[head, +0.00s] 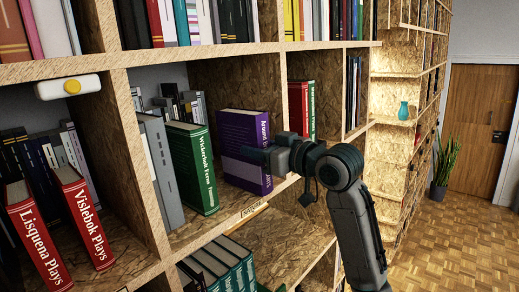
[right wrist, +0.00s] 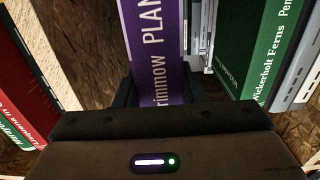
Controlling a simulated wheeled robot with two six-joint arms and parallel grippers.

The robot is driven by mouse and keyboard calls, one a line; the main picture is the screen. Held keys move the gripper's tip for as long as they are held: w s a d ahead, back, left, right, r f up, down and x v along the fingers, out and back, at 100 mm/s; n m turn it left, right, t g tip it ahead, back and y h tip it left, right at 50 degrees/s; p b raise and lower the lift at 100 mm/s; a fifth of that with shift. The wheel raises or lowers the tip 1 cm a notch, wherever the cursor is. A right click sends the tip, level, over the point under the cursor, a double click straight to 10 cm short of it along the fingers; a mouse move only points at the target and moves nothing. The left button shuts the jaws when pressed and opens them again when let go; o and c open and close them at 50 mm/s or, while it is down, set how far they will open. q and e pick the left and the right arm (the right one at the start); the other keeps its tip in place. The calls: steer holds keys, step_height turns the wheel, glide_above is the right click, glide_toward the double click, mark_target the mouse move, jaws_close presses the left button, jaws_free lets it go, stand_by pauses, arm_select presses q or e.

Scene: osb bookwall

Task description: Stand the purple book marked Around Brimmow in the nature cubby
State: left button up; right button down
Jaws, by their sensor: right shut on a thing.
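The purple book (head: 240,138) stands roughly upright in the middle cubby, its spine facing out near the front edge. In the right wrist view the book (right wrist: 156,45) shows "rimmow PLAN" on its spine. My right gripper (head: 258,157) is shut on the purple book, with its dark fingers (right wrist: 162,92) on either side of the spine. I cannot tell whether the book's bottom touches the cubby floor. A small label (head: 253,211) sits on the shelf edge below; its text is hard to read. My left gripper is not in view.
The green Wickerbolt Ferns book (head: 193,165) and grey books (head: 160,170) stand left of the purple book, with a gap between. Red and green books (head: 300,108) stand in the cubby to the right, past an OSB divider. More green books (head: 222,265) sit below.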

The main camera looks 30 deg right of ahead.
steer(key=shift+f, duration=0.15)
steer(key=c, duration=0.8)
jaws_free()
steer(key=shift+s, duration=0.1)
steer(key=shift+c, duration=0.2)
steer(key=shift+f, duration=0.1)
steer(key=b+v, duration=0.6)
steer(key=v, duration=0.4)
steer(key=shift+s+d, duration=0.2)
steer(key=shift+s, duration=0.15)
